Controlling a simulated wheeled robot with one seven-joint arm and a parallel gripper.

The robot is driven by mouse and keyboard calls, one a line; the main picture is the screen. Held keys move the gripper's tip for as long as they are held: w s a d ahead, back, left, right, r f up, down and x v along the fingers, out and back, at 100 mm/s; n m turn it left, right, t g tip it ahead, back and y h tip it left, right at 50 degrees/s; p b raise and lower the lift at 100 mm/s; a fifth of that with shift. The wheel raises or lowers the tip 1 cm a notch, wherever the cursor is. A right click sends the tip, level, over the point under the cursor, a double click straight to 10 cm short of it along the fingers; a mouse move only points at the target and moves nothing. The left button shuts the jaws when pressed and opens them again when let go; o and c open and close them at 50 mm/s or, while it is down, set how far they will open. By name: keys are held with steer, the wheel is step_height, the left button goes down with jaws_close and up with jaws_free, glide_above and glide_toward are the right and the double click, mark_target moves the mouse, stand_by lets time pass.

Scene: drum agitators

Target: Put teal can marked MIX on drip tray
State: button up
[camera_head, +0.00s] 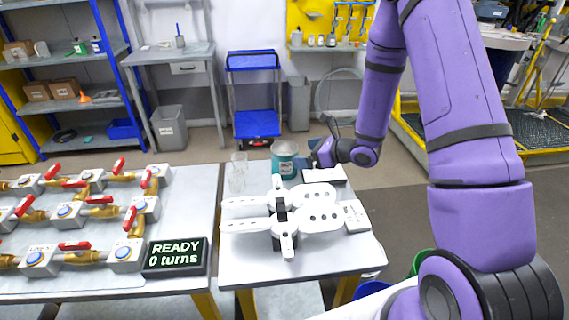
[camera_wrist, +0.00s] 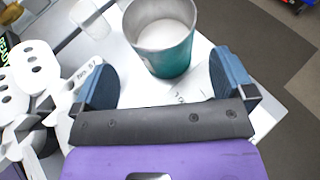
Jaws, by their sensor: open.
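The teal can (camera_head: 285,165) stands upright near the back edge of the small white table, with a pale label on its side. Its marking is too small to read. In the wrist view the can (camera_wrist: 172,62) shows a grey rim and a pale inside, just ahead of the fingers. My gripper (camera_head: 321,155) is at the can's right in the head view. In the wrist view my gripper (camera_wrist: 160,78) is open, with one blue finger to each side and nothing held. I cannot tell which thing is the drip tray.
A clear glass (camera_head: 238,172) stands left of the can. A white device with perforated paddles (camera_head: 285,215) fills the table's middle. Small white blocks lie at its right and behind it. A bench with valves and a READY 0 turns display (camera_head: 176,256) is at left.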

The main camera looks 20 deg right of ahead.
mark_target(296, 153)
steer(key=shift+x, duration=3.55)
steer(key=shift+d+f, duration=0.1)
steer(key=c, duration=0.9)
steer(key=shift+c, duration=0.2)
